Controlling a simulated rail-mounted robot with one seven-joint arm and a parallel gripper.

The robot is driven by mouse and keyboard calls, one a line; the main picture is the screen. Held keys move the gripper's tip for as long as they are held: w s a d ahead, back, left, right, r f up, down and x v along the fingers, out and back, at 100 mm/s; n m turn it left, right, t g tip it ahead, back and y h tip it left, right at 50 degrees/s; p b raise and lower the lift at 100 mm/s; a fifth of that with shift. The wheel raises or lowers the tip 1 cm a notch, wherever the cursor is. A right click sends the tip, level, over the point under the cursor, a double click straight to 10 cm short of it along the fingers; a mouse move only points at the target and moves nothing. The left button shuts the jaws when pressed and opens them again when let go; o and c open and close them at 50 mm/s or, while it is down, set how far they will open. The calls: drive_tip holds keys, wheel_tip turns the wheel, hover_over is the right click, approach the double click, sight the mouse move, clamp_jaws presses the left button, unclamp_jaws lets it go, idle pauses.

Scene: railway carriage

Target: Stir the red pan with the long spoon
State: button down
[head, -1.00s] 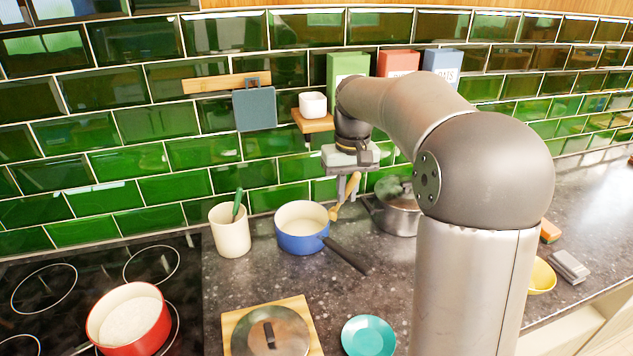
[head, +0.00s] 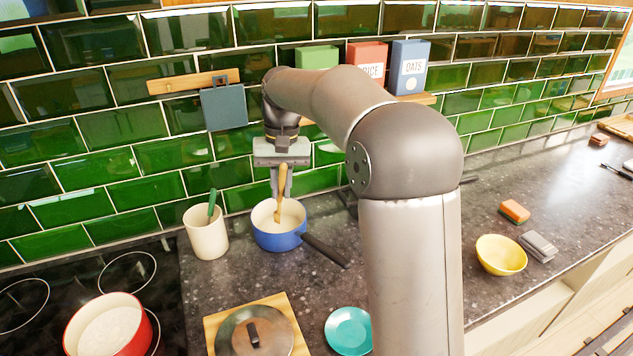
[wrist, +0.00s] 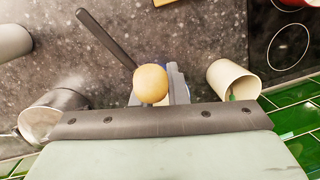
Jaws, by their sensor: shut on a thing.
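The red pan (head: 107,327) sits on the dark hob at the lower left of the head view, with pale contents in it. A bit of its red rim shows at the top right of the wrist view (wrist: 292,4). A wooden spoon (head: 280,197) is upright between the fingers of my gripper (head: 282,186), which is shut on it. In the wrist view, the spoon's round pale end (wrist: 150,84) faces the camera. My gripper and the spoon appear over or just behind the blue pan (head: 276,241); the exact height is unclear. Part of the fingers is hidden behind the spoon.
A cream crock (head: 206,238) holding a green-handled tool stands between the blue pan and the hob. A board with a lid (head: 254,333) and a teal dish (head: 349,331) are in front. A metal pot (wrist: 45,117) shows in the wrist view. The tiled wall is close behind.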

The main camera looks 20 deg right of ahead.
drive_tip(key=s+a+r+m+g+y+p, duration=0.1)
drive_tip(key=s+a, duration=0.3)
drive_tip(key=a, duration=0.9)
drive_tip(key=s+a+r+g+y+p, duration=0.15)
drive_tip(key=s+a, duration=0.25)
drive_tip(key=a, duration=0.8)
drive_tip(key=s+a+m+g+y+p, duration=0.15)
drive_tip(key=s+a, duration=0.25)
drive_tip(key=a, duration=0.9)
wheel_tip(320, 180, down, 11)
drive_tip(key=h+b, duration=0.1)
drive_tip(key=b, duration=0.3)
drive_tip(key=shift+n, duration=0.45)
